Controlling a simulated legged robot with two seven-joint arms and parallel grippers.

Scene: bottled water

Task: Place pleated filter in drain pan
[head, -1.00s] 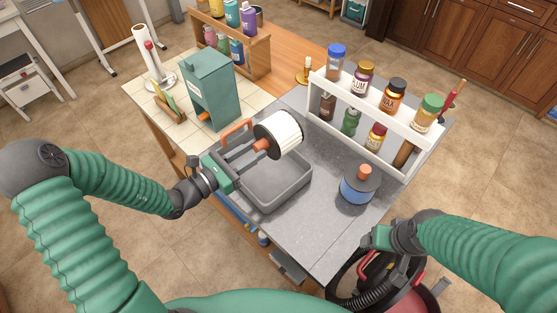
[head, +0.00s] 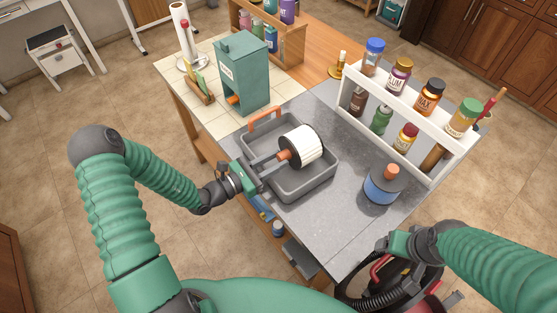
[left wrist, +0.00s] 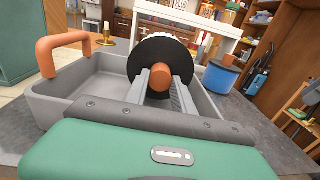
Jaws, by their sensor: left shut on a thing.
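The pleated filter (head: 308,146) is a white cylinder with black end caps and an orange knob. My left gripper (head: 282,157) is shut on this knob; the left wrist view shows the fingers on either side of it (left wrist: 160,82). The filter lies on its side within the outline of the grey drain pan (head: 311,188), low near its far right wall. I cannot tell whether it touches the pan floor. The pan has an orange handle (head: 265,118). My right gripper (head: 392,244) is empty off the counter's front edge; its fingers are unclear.
A blue and black canister (head: 382,187) with an orange knob stands right of the pan. A white rack (head: 416,158) with several bottles stands behind. A green dispenser (head: 243,75) stands at the back left. Grey counter (head: 338,228) in front of the canister is clear.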

